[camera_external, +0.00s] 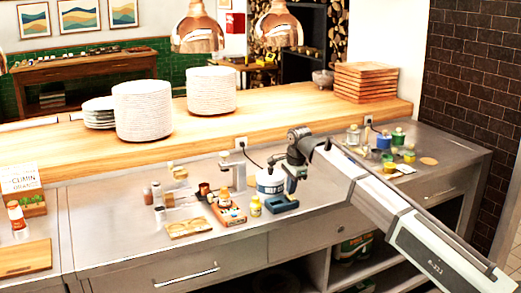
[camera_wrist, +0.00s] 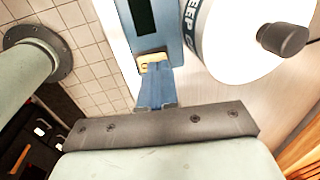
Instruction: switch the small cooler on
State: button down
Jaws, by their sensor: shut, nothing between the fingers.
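The white round tub with a dark knob and lettering on its band, which looks like the small cooler (camera_external: 268,185), stands on the steel counter near the middle. In the wrist view the tub (camera_wrist: 235,45) fills the upper right; its lettering is partly cut off. My gripper (camera_external: 291,186) is shut and empty, low beside the tub's right side. In the wrist view its fingers (camera_wrist: 155,75) point at a blue body with a dark window (camera_wrist: 143,18). A small yellowish part shows at the fingertips; I cannot tell whether they touch it. No switch shows clearly.
A dark blue block (camera_external: 282,205) lies just in front of the tub. A yellow bottle (camera_external: 255,206) and a tray of small jars (camera_external: 228,213) stand left of it. Several cups and tins (camera_external: 390,150) stand to the right.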

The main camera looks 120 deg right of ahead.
jog(key=shift+f, duration=0.4)
jog(key=shift+d, duration=0.1)
